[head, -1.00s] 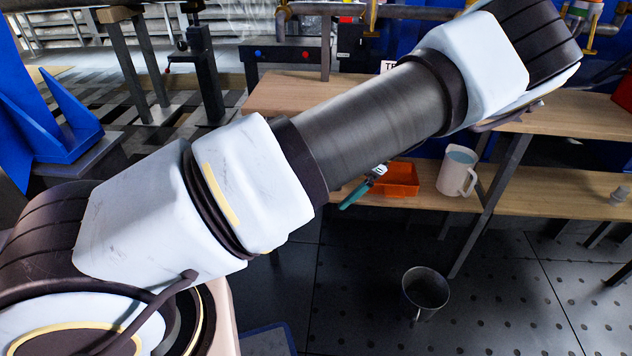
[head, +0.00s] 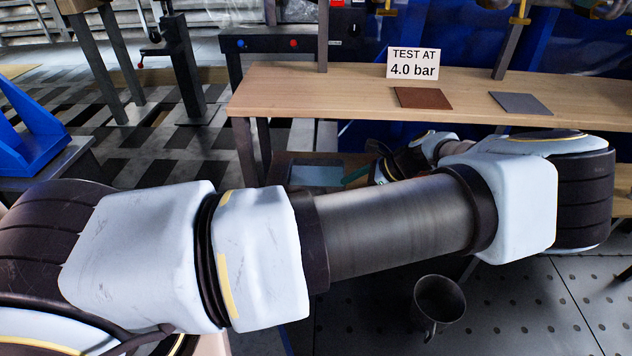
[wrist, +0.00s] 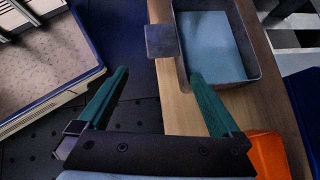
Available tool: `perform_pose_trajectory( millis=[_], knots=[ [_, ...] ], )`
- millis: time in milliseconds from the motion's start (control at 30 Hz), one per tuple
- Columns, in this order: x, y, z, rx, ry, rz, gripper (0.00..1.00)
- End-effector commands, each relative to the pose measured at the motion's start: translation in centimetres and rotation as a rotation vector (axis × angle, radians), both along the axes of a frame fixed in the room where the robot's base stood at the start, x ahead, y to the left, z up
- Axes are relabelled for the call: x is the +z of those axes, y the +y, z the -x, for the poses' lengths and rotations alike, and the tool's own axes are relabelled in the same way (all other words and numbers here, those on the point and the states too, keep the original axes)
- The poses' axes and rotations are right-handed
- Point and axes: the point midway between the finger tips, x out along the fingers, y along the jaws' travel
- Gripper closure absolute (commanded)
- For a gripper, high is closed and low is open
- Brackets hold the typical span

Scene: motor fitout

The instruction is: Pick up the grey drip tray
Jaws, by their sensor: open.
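The grey drip tray (wrist: 212,45) lies on a wooden shelf at the upper right of the wrist view. It has raised walls, a pale blue-grey inside and a flat square tab on its left side. It also shows in the head view (head: 318,177) on the lower shelf, partly hidden by my arm. My gripper (wrist: 158,76) is open and empty. Its two green fingers point towards the tray, with the tab ahead of the gap between them. The right fingertip overlaps the tray's near edge in the picture; I cannot tell whether they touch. In the head view my gripper (head: 358,172) is mostly hidden.
An orange bin (wrist: 268,152) sits on the shelf right of the right finger. In the head view the upper bench (head: 300,88) carries a "TEST AT 4.0 bar" sign (head: 413,64) and two flat plates. A metal mug-like container (head: 438,303) stands on the floor.

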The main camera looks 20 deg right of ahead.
Motion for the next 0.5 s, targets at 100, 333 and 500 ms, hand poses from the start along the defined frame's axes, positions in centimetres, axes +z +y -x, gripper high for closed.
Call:
perform_pose_trajectory(
  millis=[100,333,500],
  knots=[
    [-0.1,2.2,-1.5,0.004,-0.003,-0.003,0.00],
    [0.0,4.5,-3.3,0.001,-0.002,0.000,0.00],
    [-0.6,5.3,-3.8,0.001,-0.001,-0.002,0.00]
  ],
)
